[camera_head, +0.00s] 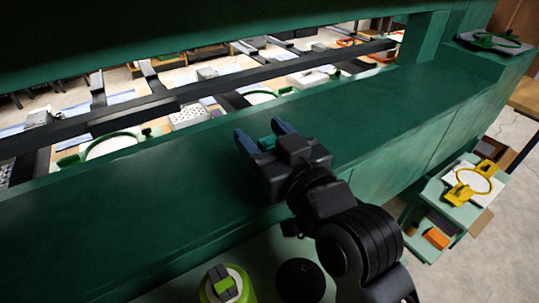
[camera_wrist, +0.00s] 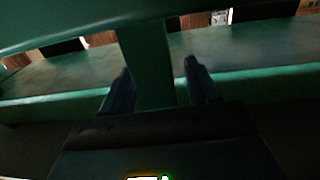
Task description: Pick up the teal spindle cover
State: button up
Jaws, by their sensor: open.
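My gripper (camera_head: 259,130) is above the long green ledge near the middle of the head view, with its two dark blue fingers apart. A small teal piece (camera_head: 266,143) shows between the fingers; it looks like the teal spindle cover, mostly hidden by the gripper. In the wrist view my gripper (camera_wrist: 160,82) has its fingers on either side of an upright green-teal piece (camera_wrist: 147,60). I cannot tell for sure that this is the same cover, or whether either finger touches it.
The green ledge (camera_head: 400,110) runs across the view, with a green beam (camera_head: 150,30) overhead and a dark rail (camera_head: 180,100) behind. A lime-green round item (camera_head: 228,285) is at the bottom. A pale green cart (camera_head: 450,205) with a yellow hoop (camera_head: 473,181) stands at right.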

jog(key=shift+c, duration=0.3)
jog(key=c, duration=1)
jog(key=shift+o, duration=0.2)
jog(key=shift+r, duration=0.15)
jog(key=s+d+r, duration=0.2)
jog(key=d+r, duration=0.8)
jog(key=d, duration=0.1)
jog(key=shift+s+d+r+b, duration=0.2)
jog(key=shift+s+r+b, duration=0.1)
jog(key=shift+r, duration=0.1)
